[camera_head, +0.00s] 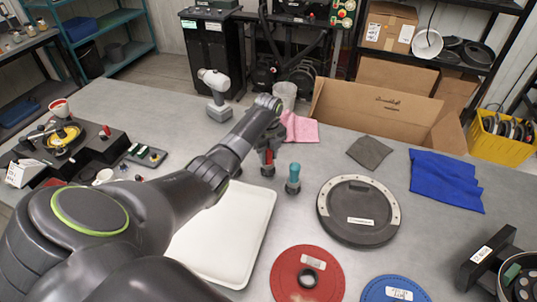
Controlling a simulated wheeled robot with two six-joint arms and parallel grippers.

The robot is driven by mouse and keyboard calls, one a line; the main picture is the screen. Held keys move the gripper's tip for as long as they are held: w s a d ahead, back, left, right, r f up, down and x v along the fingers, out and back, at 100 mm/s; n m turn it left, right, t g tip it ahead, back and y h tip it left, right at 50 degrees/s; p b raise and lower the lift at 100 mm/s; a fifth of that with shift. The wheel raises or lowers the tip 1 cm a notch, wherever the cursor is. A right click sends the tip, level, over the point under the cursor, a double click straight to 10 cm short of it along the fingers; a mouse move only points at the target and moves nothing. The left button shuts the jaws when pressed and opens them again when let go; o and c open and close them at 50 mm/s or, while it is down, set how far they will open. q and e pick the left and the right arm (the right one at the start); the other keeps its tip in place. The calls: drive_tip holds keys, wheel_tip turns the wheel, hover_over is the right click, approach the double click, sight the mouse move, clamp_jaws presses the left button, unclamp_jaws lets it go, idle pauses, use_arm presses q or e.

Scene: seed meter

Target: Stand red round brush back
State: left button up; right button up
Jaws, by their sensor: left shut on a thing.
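My left arm reaches in from the left. Its gripper (270,147) points down over the table and is shut on the red round brush (268,157). The brush shows as a small red part with a darker lower end, upright or nearly so. Its upper part is hidden by the gripper, and I cannot tell whether its base touches the table. A similar brush with a teal top (293,173) stands upright just to the right, apart from it. My right gripper is not in view.
A white tray (258,225) lies partly under my left arm. A black round lid (357,232), a red disc (285,277) and a blue disc (375,292) lie at the front. A pink cloth (302,130), a grey cloth (369,152) and a blue cloth (445,182) lie behind.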

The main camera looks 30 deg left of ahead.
use_arm(q)
drive_tip(key=shift+f, duration=0.15)
drive_tip(key=o, duration=0.9)
drive_tip(key=shift+r, duration=0.25)
wheel_tip(320, 180, up, 9)
drive_tip(key=b, duration=0.2)
drive_tip(key=shift+b, duration=0.35)
drive_tip(key=shift+r+p, duration=0.35)
drive_tip(key=shift+r, duration=1.1)
